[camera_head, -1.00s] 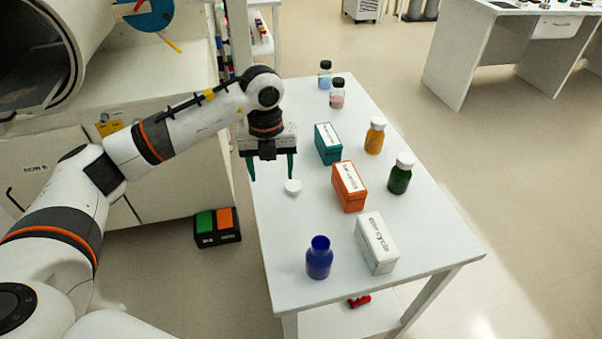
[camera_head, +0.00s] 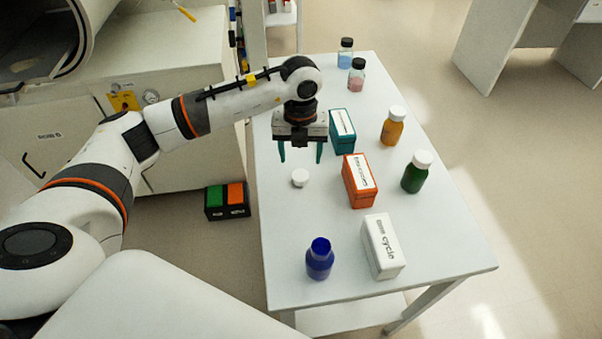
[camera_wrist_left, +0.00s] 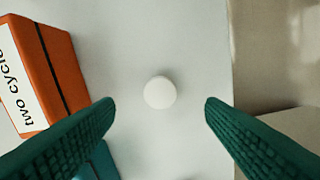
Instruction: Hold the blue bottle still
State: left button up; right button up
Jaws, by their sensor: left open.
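The blue bottle (camera_head: 319,259) stands upright and uncapped on the white table (camera_head: 283,213), near its front left. My left gripper (camera_head: 300,158) is open and empty, above the table and well behind the bottle. A round white cap (camera_head: 300,177) lies on the table, just in front of the gripper in the head view. In the left wrist view the cap (camera_wrist_left: 160,92) shows between the two open green fingers (camera_wrist_left: 158,110), apart from them. The blue bottle is outside the left wrist view. My right gripper does not show.
A white box (camera_head: 383,247) stands close to the right of the blue bottle. An orange box (camera_head: 359,181) and a teal box (camera_head: 342,131) stand farther back. Green (camera_head: 417,172) and orange (camera_head: 392,126) bottles and two small vials (camera_head: 357,76) line the right and back.

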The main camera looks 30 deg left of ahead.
aim_at(301, 175)
pick_arm(q)
notch_tip(301, 175, down, 2)
jog(key=shift+s, duration=0.1)
jog(key=shift+f, duration=0.2)
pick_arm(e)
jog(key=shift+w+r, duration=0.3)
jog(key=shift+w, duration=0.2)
pick_arm(q)
jog(key=shift+f, duration=0.15)
jog(key=f, duration=0.1)
jog(key=f+p, duration=0.1)
jog(key=f, duration=0.1)
jog(key=f+p, duration=0.1)
jog(key=f, duration=0.1)
jog(key=shift+w+a, duration=0.1)
jog(key=shift+w, duration=0.25)
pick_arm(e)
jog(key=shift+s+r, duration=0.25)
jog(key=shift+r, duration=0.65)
pick_arm(q)
jog(key=c, duration=1)
